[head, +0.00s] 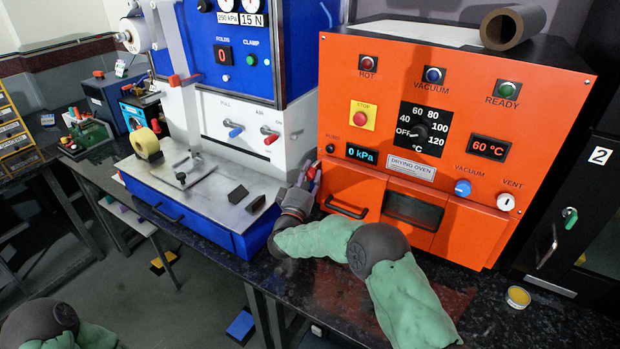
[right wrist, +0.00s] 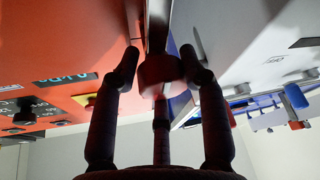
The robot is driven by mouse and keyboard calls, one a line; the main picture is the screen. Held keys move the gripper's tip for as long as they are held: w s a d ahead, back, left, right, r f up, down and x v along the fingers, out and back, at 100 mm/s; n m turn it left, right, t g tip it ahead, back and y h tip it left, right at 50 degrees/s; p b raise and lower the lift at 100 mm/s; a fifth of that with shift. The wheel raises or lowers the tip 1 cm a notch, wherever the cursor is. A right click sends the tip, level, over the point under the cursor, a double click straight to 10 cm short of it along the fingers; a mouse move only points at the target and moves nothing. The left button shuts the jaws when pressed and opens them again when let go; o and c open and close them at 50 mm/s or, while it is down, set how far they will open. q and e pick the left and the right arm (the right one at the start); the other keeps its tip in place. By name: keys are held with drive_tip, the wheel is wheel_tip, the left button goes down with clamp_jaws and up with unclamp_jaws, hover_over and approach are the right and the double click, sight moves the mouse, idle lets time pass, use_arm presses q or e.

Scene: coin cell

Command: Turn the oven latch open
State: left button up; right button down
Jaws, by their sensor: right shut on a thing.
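The orange drying oven (head: 455,100) stands on the dark bench, its front facing me. My right gripper (head: 308,175) is at the oven's lower left edge, in the gap beside the blue and white machine. In the right wrist view its two fingers (right wrist: 160,68) are on either side of a red latch knob (right wrist: 162,74) on a stem, and they are shut on it. In the head view the latch is mostly hidden by the gripper; only some red shows. The oven's lower door window (head: 412,208) looks shut. My left gripper is out of view; only part of that arm shows at bottom left.
The blue and white machine (head: 238,135) stands close on the left, leaving a narrow gap. A small yellow-topped tin (head: 518,296) sits on the bench at right, beside a black cabinet (head: 575,220).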

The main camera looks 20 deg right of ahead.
drive_tip(key=shift+f, duration=0.5)
drive_tip(key=c, duration=0.7)
unclamp_jaws()
drive_tip(key=shift+c, duration=0.2)
drive_tip(key=shift+r, duration=0.2)
drive_tip(key=v, duration=1.2)
drive_tip(key=shift+w, duration=0.1)
